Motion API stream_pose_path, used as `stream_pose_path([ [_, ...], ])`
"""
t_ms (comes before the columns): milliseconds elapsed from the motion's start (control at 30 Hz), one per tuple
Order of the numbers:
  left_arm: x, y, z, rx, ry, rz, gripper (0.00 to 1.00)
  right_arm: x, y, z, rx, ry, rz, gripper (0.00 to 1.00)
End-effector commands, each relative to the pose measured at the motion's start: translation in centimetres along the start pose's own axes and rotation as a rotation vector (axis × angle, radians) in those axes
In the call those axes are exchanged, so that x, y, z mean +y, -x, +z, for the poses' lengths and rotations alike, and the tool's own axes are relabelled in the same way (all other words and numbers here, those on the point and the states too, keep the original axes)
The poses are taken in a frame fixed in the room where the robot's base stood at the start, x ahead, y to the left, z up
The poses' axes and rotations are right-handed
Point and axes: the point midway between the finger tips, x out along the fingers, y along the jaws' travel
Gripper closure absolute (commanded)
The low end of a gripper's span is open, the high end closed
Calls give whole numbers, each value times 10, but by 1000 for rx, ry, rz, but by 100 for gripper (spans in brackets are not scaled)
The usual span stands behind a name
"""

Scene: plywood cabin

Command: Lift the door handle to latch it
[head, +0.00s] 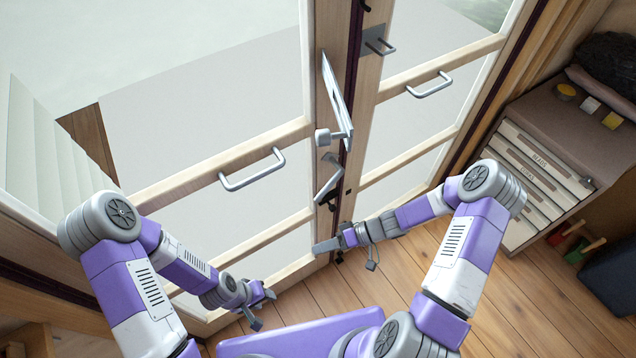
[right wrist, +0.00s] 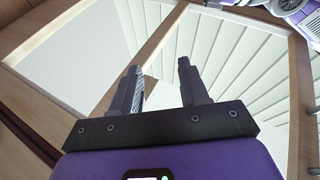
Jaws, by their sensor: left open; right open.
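The double glazed wooden doors stand in front of me; the left leaf (head: 222,163) and right leaf (head: 440,80) meet at a dark upright seam. By the seam on the left leaf is a slanted grey lever handle (head: 328,182). My left gripper (head: 262,308) is open and empty, low before the left leaf.
Grey pull bars sit on the left leaf (head: 252,170) and right leaf (head: 430,86). A small latch (head: 380,46) is high on the right leaf. A drawer cabinet (head: 540,125) stands at the right. The plank floor (head: 400,270) below the doors is clear.

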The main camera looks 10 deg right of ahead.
Motion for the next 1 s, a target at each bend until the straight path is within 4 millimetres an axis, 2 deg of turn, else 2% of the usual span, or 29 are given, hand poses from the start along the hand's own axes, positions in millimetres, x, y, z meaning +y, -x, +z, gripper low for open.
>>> stream_pose_path([
  [33, 3, 8, 0, 0, 0, 0, 57, -8, 18, -22, 92, 67, -42, 56],
  [100, 5, 13, 0, 0, 0, 0, 57, -16, 39, -50, 220, 177, -88, 56],
  [200, 7, 19, 1, 0, 0, 0, 57, -25, 69, -80, 383, 317, -119, 56],
  [300, 8, 22, 1, 0, 0, 0, 57, -30, 93, -100, 502, 419, -122, 56],
  [400, 9, 23, 1, 0, 0, 0, 57, -33, 106, -111, 568, 478, -118, 56],
  [533, 9, 23, 1, 0, 0, 0, 57, -36, 103, -119, 593, 503, -118, 56],
  [800, 9, 24, 1, 0, 0, 0, 57, -47, 66, -139, 588, 502, -119, 56],
  [1000, 9, 24, 1, 0, 0, 0, 57, -51, 50, -150, 589, 500, -116, 56],
])
